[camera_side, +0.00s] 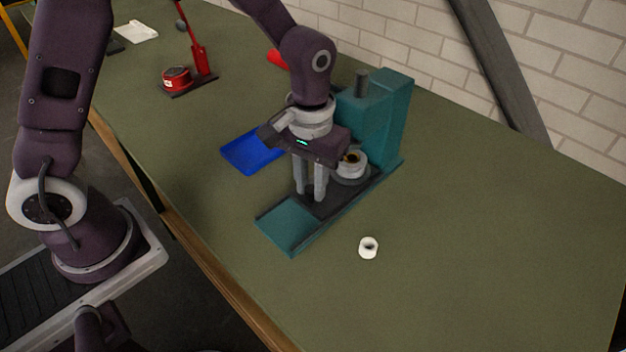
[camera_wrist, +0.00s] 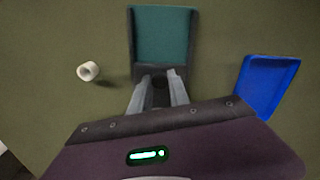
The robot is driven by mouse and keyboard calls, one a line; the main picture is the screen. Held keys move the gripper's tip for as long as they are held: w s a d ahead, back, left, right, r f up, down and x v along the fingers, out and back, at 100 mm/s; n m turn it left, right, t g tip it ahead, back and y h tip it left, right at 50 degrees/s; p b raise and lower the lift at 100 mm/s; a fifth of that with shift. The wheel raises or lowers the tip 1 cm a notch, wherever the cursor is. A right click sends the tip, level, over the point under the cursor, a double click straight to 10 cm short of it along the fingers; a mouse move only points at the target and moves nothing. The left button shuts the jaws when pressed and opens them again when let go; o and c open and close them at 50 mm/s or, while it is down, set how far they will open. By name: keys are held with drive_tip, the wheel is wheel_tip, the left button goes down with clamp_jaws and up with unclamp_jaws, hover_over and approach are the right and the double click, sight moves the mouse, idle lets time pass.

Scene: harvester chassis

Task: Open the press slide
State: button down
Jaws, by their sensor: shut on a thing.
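The teal press (camera_side: 385,120) stands on the green table, with a grey ring-shaped part (camera_side: 351,165) at the foot of its column. Its dark slide (camera_side: 326,202) lies on the teal base (camera_side: 290,226); the base's front end also shows in the wrist view (camera_wrist: 162,35). My gripper (camera_side: 309,196) points down at the front part of the slide, and its fingers show in the wrist view (camera_wrist: 160,92). It is shut on the press slide, seemingly at a small dark handle between the fingertips. The fingers mostly hide the gripped part.
A white ring (camera_side: 369,248) lies on the table in front of the press. A blue tray (camera_side: 252,151) lies left of the press. A red device (camera_side: 188,75) stands farther back. The table's right side is clear.

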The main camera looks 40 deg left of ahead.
drive_tip(key=s, duration=1)
drive_tip(key=shift+s, duration=0.4)
drive_tip(key=c, duration=1.2)
unclamp_jaws()
drive_tip(key=shift+c, duration=0.2)
drive_tip(key=shift+r, duration=0.1)
drive_tip(key=s+a+r+m+t, duration=0.1)
drive_tip(key=s+a+r+t, duration=0.1)
drive_tip(key=r, duration=0.7)
drive_tip(key=s+a+r+m+t, duration=0.2)
drive_tip(key=s+a+r, duration=0.3)
drive_tip(key=r, duration=0.4)
drive_tip(key=shift+a+t, duration=0.7)
drive_tip(key=shift+t, duration=0.1)
